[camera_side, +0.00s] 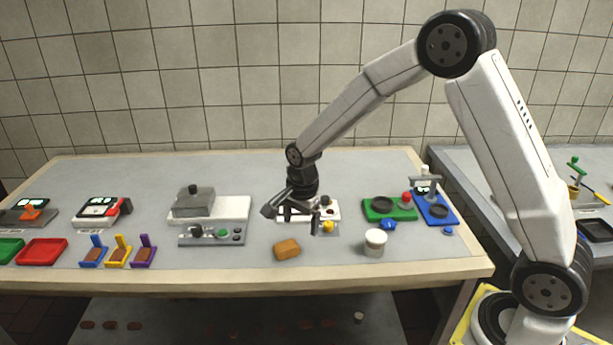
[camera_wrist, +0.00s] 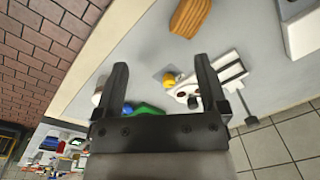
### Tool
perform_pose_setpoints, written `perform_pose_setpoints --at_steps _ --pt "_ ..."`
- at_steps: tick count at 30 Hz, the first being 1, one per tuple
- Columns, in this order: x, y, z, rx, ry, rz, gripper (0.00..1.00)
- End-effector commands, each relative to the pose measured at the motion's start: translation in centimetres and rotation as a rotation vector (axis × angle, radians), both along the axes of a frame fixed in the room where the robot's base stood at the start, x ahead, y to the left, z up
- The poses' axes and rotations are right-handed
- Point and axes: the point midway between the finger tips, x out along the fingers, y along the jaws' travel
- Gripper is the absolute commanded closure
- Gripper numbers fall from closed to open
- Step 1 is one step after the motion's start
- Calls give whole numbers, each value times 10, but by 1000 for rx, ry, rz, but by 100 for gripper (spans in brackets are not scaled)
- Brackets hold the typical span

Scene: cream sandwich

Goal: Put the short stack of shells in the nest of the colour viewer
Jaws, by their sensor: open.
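Brown shells sit in three small stands at the front left in the side view: a blue stand (camera_side: 93,256), a yellow stand (camera_side: 119,254) and a purple stand (camera_side: 145,252). I cannot tell which stack is the short one. A white unit with a grey hood (camera_side: 194,201) and a control panel (camera_side: 212,235) stands right of them; I cannot tell whether it is the colour viewer. My gripper (camera_side: 292,222) is open and empty, over a white slotted device (camera_side: 296,211), well right of the shells. In the wrist view its open fingers (camera_wrist: 162,70) have nothing between them, and the slotted device (camera_wrist: 222,72) lies beyond.
An orange-brown block (camera_side: 287,249) and a white-lidded jar (camera_side: 375,242) stand at the front. A green tray (camera_side: 389,208) and a blue stand (camera_side: 437,209) are on the right. A red tray (camera_side: 42,251) is far left. The bench between hooded unit and block is clear.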

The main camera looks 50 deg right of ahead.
Motion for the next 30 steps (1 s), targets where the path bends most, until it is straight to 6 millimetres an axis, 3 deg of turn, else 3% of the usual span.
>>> perform_pose_setpoints --at_steps 6,12,23,30 --pt "30 -2 -18 13 36 -297 8" --pt "46 -3 -28 17 55 -480 8" --pt "50 -3 -33 17 62 -537 8" --pt "50 -3 -52 17 62 -535 8"
